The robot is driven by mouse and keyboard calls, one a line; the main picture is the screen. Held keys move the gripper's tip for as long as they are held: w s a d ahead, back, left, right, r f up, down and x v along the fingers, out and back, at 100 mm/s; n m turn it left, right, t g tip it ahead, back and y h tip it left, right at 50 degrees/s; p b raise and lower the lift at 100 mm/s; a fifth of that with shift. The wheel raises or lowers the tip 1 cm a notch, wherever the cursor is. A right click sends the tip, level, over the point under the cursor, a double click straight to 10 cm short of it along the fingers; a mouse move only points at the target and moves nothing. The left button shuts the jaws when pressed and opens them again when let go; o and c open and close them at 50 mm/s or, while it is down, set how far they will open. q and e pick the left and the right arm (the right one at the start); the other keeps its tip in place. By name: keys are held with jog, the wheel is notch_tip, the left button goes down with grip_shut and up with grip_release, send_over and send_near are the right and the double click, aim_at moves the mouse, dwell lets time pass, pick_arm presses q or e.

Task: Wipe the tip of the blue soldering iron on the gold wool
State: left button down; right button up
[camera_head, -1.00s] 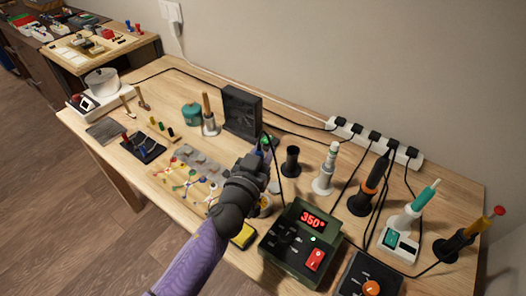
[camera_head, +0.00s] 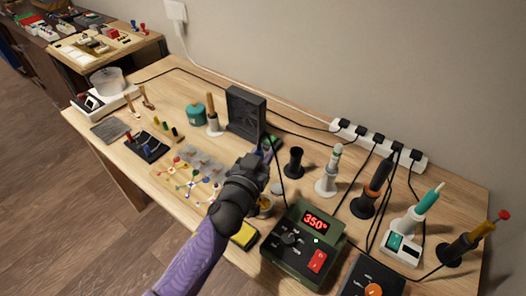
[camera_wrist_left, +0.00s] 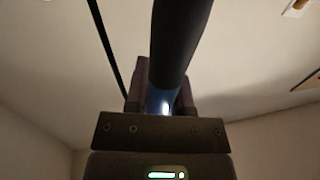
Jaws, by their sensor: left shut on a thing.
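The blue soldering iron (camera_wrist_left: 180,45) is in my left gripper (camera_wrist_left: 155,98). In the left wrist view its dark handle rises between the fingers, with a blue part low between them. In the head view my left gripper (camera_head: 262,163) is over the front middle of the bench and mostly covers the iron; its tip cannot be made out. The gold wool (camera_head: 265,207) seems to be in a small round holder just beside my gripper, partly hidden by it. Whether the tip touches the wool cannot be told. My right gripper is not in view.
A green station (camera_head: 302,243) reading 350° stands right of my gripper, a yellow sponge (camera_head: 244,235) in front. An empty black stand (camera_head: 294,162) and several irons in stands are to the right. A dark fan box (camera_head: 245,112) stands behind. Cords cross the bench.

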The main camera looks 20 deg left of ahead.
pick_arm(q)
jog(key=shift+p, duration=0.35)
jog(key=shift+a+p, duration=0.1)
jog(key=shift+p, duration=0.45)
notch_tip(320, 180, up, 7)
jog(key=p, duration=0.6)
jog(key=shift+p, duration=0.4)
dwell(1.5)
